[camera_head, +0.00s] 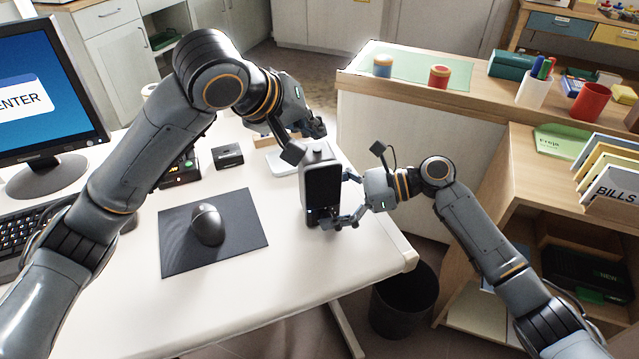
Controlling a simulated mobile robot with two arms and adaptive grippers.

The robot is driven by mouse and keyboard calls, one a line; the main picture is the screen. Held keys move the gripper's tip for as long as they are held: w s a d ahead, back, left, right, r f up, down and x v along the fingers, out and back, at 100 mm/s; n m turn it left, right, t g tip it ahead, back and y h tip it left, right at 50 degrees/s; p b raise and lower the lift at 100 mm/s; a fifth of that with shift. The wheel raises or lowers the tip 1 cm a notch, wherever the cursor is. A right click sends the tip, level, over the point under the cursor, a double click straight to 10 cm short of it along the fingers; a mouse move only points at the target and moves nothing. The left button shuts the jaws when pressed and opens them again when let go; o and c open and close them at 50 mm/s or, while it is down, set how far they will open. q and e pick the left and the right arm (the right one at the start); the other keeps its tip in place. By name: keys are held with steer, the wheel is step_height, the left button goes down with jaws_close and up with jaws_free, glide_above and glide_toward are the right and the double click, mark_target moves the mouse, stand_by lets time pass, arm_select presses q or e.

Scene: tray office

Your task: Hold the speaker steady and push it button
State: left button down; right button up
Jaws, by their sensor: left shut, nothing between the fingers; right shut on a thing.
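The speaker (322,187) is a dark upright box with a grey casing and a small round knob or button (317,154) on its top. It stands on the white desk near the right edge. My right gripper (340,200) is shut on the speaker from its right side, with one finger showing across its lower front. My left gripper (297,148) is shut and empty, just above and to the left of the speaker's top. I cannot tell whether its tip touches the speaker.
A mouse (207,224) lies on a dark mat (250,245) left of the speaker. A monitor (50,95) and keyboard (30,228) are at the far left. A small black box (228,156) sits behind. A shelf unit (480,120) stands right, a bin (404,300) below.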

arm_select(q)
steer(key=shift+r, duration=2.6)
arm_select(e)
steer(key=o, duration=0.4)
